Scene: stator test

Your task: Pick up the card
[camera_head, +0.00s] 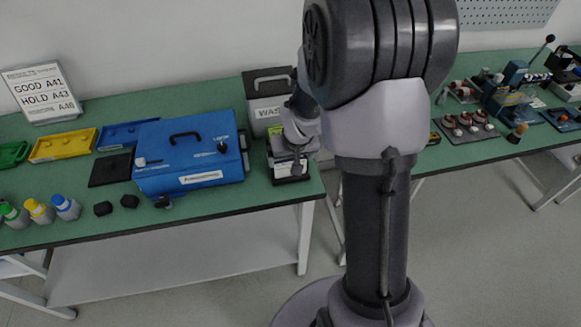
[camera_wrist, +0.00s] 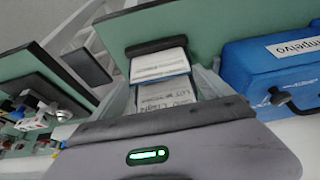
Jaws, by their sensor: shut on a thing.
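A white card (camera_wrist: 166,96) with printed text stands between the two pale fingers of my gripper (camera_wrist: 165,90) in the wrist view, and the gripper is shut on it. Another white printed surface (camera_wrist: 158,65) shows just beyond it, against the dark rim of a black holder (camera_wrist: 157,46). In the head view my gripper (camera_head: 292,168) is low over the black holder (camera_head: 290,179) near the right end of the left table. The arm and gripper mostly hide the card there. I cannot tell whether the card is clear of the holder.
A blue tester box (camera_head: 188,155) stands left of the gripper. A grey waste bin (camera_head: 262,110) stands right behind it. Bottles (camera_head: 40,212), yellow (camera_head: 64,146) and green bins (camera_head: 13,154) and a sign (camera_head: 42,92) are further left. The table's front edge is close.

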